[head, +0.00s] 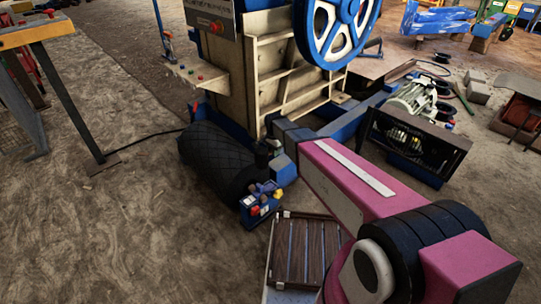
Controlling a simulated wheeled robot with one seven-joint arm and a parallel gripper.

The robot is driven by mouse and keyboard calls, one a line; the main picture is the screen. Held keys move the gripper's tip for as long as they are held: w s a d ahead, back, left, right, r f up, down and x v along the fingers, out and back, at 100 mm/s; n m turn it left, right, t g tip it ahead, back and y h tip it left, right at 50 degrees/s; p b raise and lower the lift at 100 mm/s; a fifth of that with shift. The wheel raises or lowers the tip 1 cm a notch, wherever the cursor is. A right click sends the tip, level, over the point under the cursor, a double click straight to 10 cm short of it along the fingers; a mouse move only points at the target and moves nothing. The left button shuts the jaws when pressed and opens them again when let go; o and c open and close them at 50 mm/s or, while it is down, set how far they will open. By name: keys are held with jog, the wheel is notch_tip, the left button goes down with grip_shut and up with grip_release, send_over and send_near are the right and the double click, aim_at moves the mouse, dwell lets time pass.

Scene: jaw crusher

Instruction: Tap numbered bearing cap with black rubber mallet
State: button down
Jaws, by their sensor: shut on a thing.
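The jaw crusher's tan ribbed body (272,72) stands at the upper middle, with a blue-rimmed, white-spoked flywheel (338,28) on its right. I cannot make out a numbered bearing cap or a black rubber mallet. My pink arm reaches from the lower right toward the crusher's base. I cannot make out my gripper or its fingers past the arm's far end.
A dark, diamond-patterned roll (212,158) lies by the crusher's base. A small blue box (256,212) with coloured knobs stands beside it. A slatted dark panel (302,250) lies near my arm. A workbench (30,32) is at the upper left. Left floor is mostly open.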

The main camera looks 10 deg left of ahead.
jog(key=shift+s+a+f+m, duration=0.15)
jog(key=shift+a+f, duration=0.25)
jog(key=shift+f, duration=0.15)
jog(key=shift+s+a+f+m, duration=0.15)
jog(key=shift+a+f, duration=0.2)
jog(key=shift+f, duration=0.2)
notch_tip(320, 180, down, 12)
jog(key=shift+r, duration=2.6)
jog(key=shift+r, duration=0.1)
notch_tip(320, 180, up, 10)
jog(key=shift+f, duration=0.2)
